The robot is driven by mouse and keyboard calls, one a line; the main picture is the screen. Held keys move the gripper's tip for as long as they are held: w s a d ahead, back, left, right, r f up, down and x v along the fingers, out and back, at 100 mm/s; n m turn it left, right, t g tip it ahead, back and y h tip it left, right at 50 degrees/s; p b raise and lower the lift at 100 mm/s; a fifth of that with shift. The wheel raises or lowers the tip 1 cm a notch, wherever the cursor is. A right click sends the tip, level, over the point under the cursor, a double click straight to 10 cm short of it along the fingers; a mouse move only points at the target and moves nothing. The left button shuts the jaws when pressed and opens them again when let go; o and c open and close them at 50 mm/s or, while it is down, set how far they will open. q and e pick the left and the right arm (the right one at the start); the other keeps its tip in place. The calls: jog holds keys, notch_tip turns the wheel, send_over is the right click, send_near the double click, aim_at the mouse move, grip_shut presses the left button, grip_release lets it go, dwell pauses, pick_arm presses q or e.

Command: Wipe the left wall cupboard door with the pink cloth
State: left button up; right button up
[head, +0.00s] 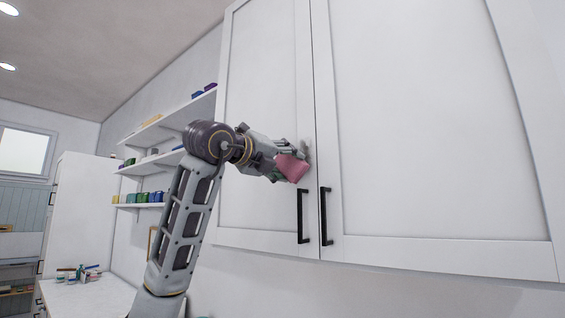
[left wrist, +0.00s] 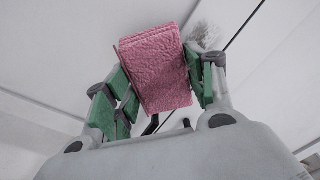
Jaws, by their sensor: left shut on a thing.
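The pink cloth (head: 292,168) is a folded pad, held in my left gripper (head: 284,164) in front of the left wall cupboard door (head: 262,110). In the left wrist view the pink cloth (left wrist: 156,70) sits between the two green-padded fingers of my left gripper (left wrist: 160,85), which are shut on it. The cloth is at or very near the door's right side, above its black handle (head: 302,216); contact cannot be made out for sure. A grey smudge (left wrist: 203,34) shows on the door beside the cloth. My right gripper is not in view.
The right cupboard door (head: 430,120) is shut, with its own black handle (head: 325,216) close to the left one. Wall shelves (head: 150,165) with small coloured items are left of the cupboard. A white counter (head: 85,295) with bottles stands lower left.

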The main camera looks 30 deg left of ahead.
pick_arm(q)
jog(key=shift+w, duration=0.25)
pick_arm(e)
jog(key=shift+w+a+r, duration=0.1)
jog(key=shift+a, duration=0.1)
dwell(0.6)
pick_arm(q)
jog(key=shift+w, duration=0.1)
jog(key=shift+w, duration=0.25)
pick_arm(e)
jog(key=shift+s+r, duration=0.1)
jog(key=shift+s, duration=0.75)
pick_arm(q)
jog(key=shift+w+p, duration=0.1)
jog(key=shift+p, duration=0.2)
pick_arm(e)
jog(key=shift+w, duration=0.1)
pick_arm(q)
jog(key=shift+w, duration=0.25)
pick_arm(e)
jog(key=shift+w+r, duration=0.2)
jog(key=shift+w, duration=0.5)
